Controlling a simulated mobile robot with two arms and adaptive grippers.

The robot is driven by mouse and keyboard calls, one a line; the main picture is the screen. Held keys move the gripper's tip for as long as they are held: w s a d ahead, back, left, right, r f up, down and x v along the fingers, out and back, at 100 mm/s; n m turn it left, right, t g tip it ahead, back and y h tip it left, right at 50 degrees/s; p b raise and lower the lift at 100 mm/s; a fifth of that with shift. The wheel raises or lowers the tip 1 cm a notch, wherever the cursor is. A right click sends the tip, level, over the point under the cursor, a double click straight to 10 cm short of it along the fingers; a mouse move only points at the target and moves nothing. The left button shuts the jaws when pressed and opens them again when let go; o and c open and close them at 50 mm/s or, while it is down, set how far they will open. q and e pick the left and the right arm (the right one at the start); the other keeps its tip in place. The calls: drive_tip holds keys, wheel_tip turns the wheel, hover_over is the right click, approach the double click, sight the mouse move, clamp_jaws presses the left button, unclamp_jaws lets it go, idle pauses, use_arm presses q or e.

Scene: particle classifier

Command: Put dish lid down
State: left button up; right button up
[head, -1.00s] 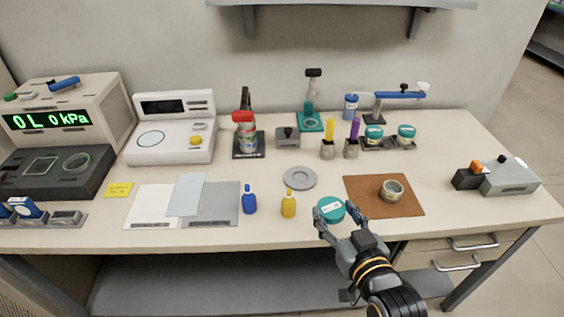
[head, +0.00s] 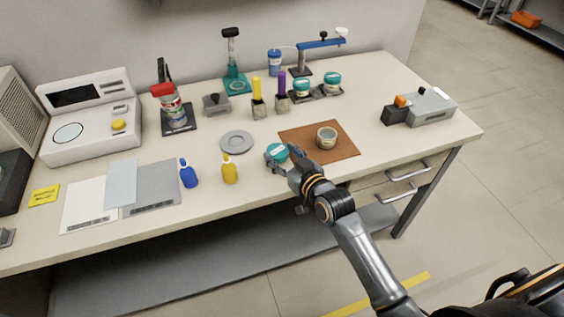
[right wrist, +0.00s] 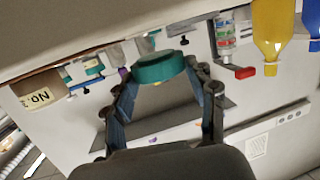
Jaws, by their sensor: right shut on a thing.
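The teal dish lid (head: 278,151) is held between the fingertips of my right gripper (head: 277,158), at the left edge of the brown mat (head: 345,152). In the right wrist view the lid (right wrist: 160,67) sits between the two finger pads of the gripper (right wrist: 163,78). Whether the lid touches the table is hard to tell. An open round dish (head: 326,138) stands on the mat, to the right of the lid and apart from it. My left gripper does not show.
A grey round plate (head: 237,142) lies left of the lid. Yellow (head: 230,171) and blue (head: 188,175) bottles stand near the front edge. Two teal-lidded dishes (head: 302,88) (head: 332,83) sit in a rack behind. A grey device (head: 430,107) stands at the right.

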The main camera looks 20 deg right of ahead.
drive_tip(key=shift+f, duration=1.25)
drive_tip(key=shift+s+f, duration=0.1)
drive_tip(key=o, duration=1)
drive_tip(key=shift+o, duration=0.2)
drive_tip(key=v, duration=1.2)
